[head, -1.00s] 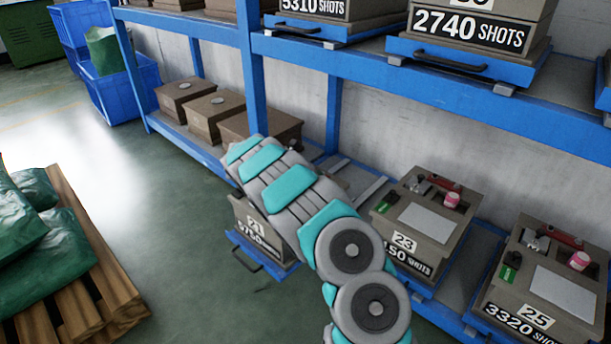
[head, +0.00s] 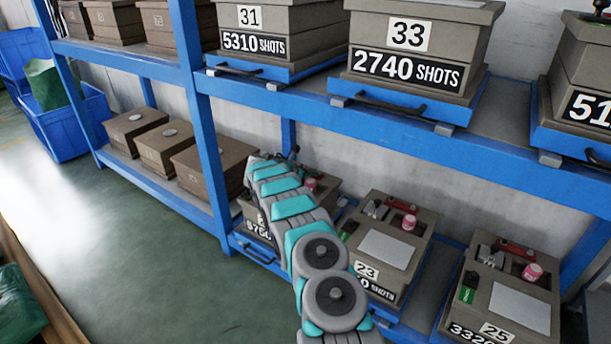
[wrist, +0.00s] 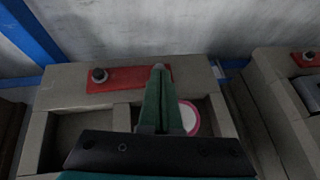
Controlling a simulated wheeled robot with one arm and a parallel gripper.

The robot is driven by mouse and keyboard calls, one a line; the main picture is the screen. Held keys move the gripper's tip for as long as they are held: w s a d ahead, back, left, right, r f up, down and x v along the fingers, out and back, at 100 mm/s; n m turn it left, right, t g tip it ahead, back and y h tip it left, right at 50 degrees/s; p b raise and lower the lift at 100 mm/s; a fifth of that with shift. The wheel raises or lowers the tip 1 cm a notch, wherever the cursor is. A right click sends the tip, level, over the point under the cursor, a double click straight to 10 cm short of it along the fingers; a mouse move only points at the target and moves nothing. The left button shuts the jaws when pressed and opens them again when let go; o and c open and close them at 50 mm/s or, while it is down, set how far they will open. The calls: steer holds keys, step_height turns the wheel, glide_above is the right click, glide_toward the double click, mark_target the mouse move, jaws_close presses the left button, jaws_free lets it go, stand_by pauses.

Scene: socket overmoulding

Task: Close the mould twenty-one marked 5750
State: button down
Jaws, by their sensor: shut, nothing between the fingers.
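The mould twenty-one (head: 257,226) is a grey-brown box low on the shelf, its 21 and 5750 labels partly covered by my arm. Its blue tray front (head: 256,250) lines up with the shelf edge. In the wrist view the mould (wrist: 60,88) has an open top with recesses, a red tool (wrist: 110,78) with a dark knob, and a pink-rimmed white round item (wrist: 190,118). My gripper (wrist: 159,72) is shut and empty, its green fingers over the box near the red tool. In the head view my arm hides much of the mould.
Mould 23 (head: 391,247) and mould 25 (head: 507,291) stand to the right on the same shelf. Above is a shelf with moulds 31 (head: 258,30) and 33 (head: 412,45). A blue post (head: 203,100) stands left. The floor (head: 140,260) in front is clear.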

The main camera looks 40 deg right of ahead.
steer(key=shift+w+d, duration=0.2)
steer(key=shift+d, duration=0.4)
steer(key=shift+w+d+r, duration=0.1)
steer(key=shift+r, duration=0.05)
steer(key=w+v, duration=0.1)
steer(key=v, duration=0.9)
steer(key=shift+s, duration=0.4)
